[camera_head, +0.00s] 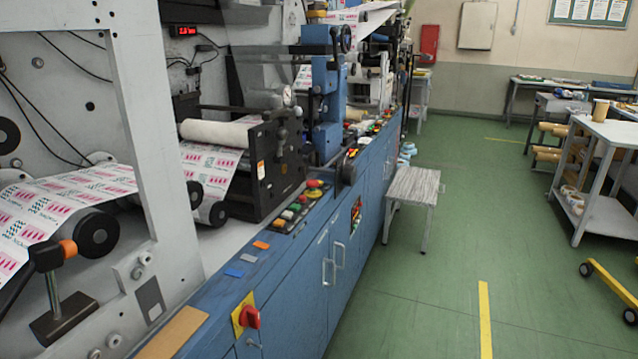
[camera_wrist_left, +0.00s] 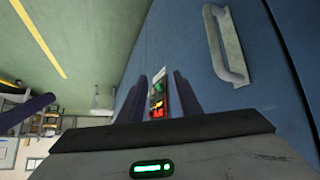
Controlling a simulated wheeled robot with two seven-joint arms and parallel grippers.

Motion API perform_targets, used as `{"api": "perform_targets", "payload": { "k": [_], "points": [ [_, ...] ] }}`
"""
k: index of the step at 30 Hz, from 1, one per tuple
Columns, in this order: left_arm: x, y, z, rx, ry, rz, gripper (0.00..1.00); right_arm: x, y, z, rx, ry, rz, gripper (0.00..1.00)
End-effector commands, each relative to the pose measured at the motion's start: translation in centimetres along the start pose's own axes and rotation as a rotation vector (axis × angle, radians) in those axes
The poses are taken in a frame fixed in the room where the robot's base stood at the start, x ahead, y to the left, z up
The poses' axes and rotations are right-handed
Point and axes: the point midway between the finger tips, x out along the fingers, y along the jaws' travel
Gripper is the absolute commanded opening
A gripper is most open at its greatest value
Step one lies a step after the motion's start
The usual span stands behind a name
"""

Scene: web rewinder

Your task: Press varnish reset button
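No button can be read as the varnish reset button. A small panel (camera_head: 357,213) with coloured parts sits on the blue cabinet front in the head view. In the left wrist view, a narrow panel (camera_wrist_left: 158,98) with green, yellow and red parts shows between the fingers; it may be the same one. A row of coloured push buttons (camera_head: 292,211) lies on the machine's top ledge. My left gripper (camera_wrist_left: 157,76) is open and empty, pointing along the blue cabinet front, apart from the panel. Neither gripper shows in the head view.
A red rotary switch (camera_head: 247,317) on a yellow plate and door handles (camera_head: 334,262) stick out from the cabinet; a handle (camera_wrist_left: 226,45) is near my left gripper. A small stool (camera_head: 413,188) stands by the cabinet.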

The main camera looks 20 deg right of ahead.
Motion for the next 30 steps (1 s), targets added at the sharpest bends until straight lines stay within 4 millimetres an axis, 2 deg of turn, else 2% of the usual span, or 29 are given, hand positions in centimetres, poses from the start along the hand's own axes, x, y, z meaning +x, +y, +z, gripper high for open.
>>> {"api": "perform_targets", "payload": {
  "k": [1,9,10,30],
  "points": [
    [-0.01,0.0,0.01,0.0,0.0,0.0,0.31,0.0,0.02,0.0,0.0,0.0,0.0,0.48],
    [-0.02,0.0,0.0,0.0,0.0,0.0,0.31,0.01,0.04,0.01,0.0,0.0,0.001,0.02],
    [-0.02,0.0,0.0,0.0,0.0,0.0,0.31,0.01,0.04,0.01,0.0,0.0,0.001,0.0],
    [-0.02,-0.01,0.03,0.001,-0.001,0.0,0.31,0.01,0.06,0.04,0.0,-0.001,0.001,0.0]
  ]
}}
